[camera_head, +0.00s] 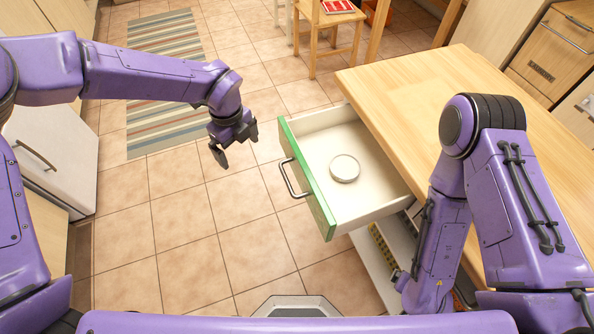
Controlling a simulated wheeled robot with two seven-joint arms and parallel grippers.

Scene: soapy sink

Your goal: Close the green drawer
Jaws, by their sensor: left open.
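The green drawer (305,178) is pulled well out of the wooden-topped counter, towards the left. Its front is green with a metal bar handle (287,179), and its white inside shows. A small round white dish (345,168) lies in it. My left gripper (237,147) is open and empty over the floor, to the left of the drawer front and apart from the handle. My right arm bends down at the counter's near side, right of the drawer, and its gripper jaws cannot be made out.
The wooden counter top (430,110) is bare. Below the drawer is an open lower shelf (378,270) with items partly hidden by my right arm. A striped rug (165,75) and a wooden chair (330,30) are farther back. The tiled floor left of the drawer is clear.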

